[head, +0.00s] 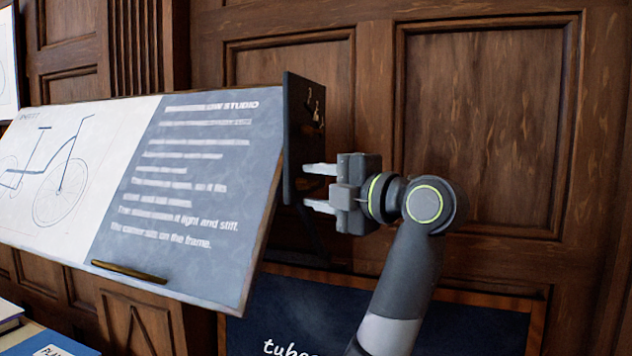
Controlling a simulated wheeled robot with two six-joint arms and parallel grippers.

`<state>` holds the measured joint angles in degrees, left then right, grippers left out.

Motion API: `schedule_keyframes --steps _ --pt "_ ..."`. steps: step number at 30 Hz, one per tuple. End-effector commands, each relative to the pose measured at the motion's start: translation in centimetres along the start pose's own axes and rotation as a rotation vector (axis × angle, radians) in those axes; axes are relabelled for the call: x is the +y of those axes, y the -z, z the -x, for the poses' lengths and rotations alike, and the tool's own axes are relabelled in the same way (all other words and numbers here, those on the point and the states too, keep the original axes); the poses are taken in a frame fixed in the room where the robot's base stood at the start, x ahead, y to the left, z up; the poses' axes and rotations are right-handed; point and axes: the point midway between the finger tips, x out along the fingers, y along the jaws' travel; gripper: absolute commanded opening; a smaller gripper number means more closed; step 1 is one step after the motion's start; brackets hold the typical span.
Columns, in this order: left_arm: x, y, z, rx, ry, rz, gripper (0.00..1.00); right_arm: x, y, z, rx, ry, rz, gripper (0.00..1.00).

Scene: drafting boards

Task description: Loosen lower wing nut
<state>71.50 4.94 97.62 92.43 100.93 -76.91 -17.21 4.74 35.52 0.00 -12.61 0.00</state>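A tilted drafting board (200,190) with a bicycle drawing and a blue text panel fills the left of the head view. A dark upright side plate (293,135) stands at its right edge. Small brass-coloured hardware (317,112), perhaps a wing nut, shows on the plate's upper part. No lower wing nut shows clearly.
Wood-panelled wall (480,130) stands behind. A dark, wood-framed board with white lettering (400,300) is below and behind my arm. A brass-coloured ledge (130,271) runs along the board's lower edge. Blue books (45,345) lie at the lower left.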

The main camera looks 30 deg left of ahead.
Motion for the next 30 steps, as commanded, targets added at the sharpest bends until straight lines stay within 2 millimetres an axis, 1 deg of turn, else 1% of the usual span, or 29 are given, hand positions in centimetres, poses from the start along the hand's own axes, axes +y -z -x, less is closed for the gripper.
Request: schedule_keyframes --steps 3,11,20,21,30 --pt "0.02 0.03 -0.53 0.000 0.000 0.000 0.40 -0.03 0.04 0.11 0.000 0.001 0.000 0.36" --pt "-0.01 0.02 -0.59 0.000 0.000 0.000 0.40 -0.27 0.05 0.10 0.000 0.003 -0.001 0.36" --pt "-0.01 0.01 -0.56 0.000 0.000 0.000 0.02 -0.43 0.06 0.10 0.001 0.005 -0.002 0.36" --pt "-0.01 0.01 -0.56 0.000 0.000 0.000 0.00 -0.43 0.07 0.10 0.001 0.005 -0.002 0.36" --pt "-0.11 0.01 -0.55 0.000 -0.013 0.033 0.00 -0.42 0.06 -0.03 0.001 0.005 -0.002 0.36"
